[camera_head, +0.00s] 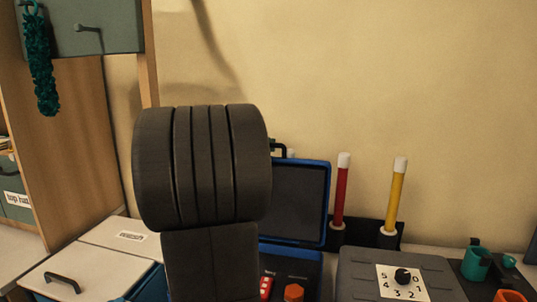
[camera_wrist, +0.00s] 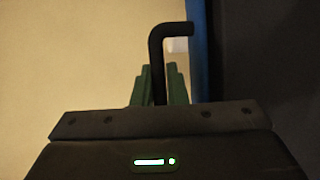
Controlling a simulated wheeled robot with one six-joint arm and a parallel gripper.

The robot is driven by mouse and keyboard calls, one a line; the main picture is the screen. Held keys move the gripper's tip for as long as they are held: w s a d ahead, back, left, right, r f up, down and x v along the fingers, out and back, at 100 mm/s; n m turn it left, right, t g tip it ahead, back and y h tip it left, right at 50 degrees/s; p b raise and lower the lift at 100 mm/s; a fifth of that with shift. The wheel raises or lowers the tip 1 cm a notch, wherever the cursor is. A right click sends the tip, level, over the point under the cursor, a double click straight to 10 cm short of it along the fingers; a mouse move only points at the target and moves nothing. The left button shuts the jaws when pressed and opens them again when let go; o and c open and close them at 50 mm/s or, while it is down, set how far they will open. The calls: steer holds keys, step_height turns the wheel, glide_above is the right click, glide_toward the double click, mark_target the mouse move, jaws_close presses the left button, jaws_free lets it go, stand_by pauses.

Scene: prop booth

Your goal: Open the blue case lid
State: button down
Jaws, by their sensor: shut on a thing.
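The blue case (camera_head: 309,258) is open in the head view. Its lid (camera_head: 328,204) stands about upright, with its dark inner face showing. A black handle (camera_head: 279,147) is at the lid's upper left edge. In the wrist view the handle (camera_wrist: 174,29) runs down between the green fingers of my gripper (camera_wrist: 160,78), which is shut on it. The lid's blue edge (camera_wrist: 200,45) is just to the right. In the head view my arm hides the gripper and the left part of the case.
A red piece (camera_head: 266,287) and an orange knob (camera_head: 293,292) show in the case. To the right are a grey box with a number dial (camera_head: 403,276), red (camera_head: 341,190) and yellow (camera_head: 396,195) sticks, and a teal cup (camera_head: 475,264). A pale box (camera_head: 85,272) stands left.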

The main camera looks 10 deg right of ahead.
steer(key=shift+m+t+h, duration=0.3)
steer(key=shift+t+h, duration=0.2)
steer(key=shift+h, duration=0.1)
steer(key=shift+s+a+b, duration=0.3)
steer(key=shift+s+b, duration=0.4)
steer(key=shift+b, duration=0.45)
steer(key=shift+s+a+b, duration=0.35)
steer(key=shift+s+b, duration=0.4)
steer(key=shift+b, duration=0.45)
steer(key=shift+s+a+b, duration=0.3)
steer(key=shift+s+b, duration=0.4)
steer(key=shift+b, duration=0.45)
steer(key=c, duration=1.7)
jaws_free()
steer(key=shift+c, duration=0.2)
steer(key=v, duration=1.3)
steer(key=shift+s+a+p, duration=0.25)
steer(key=shift+s+p, duration=0.05)
steer(key=shift+p, duration=0.05)
steer(key=shift+r, duration=0.1)
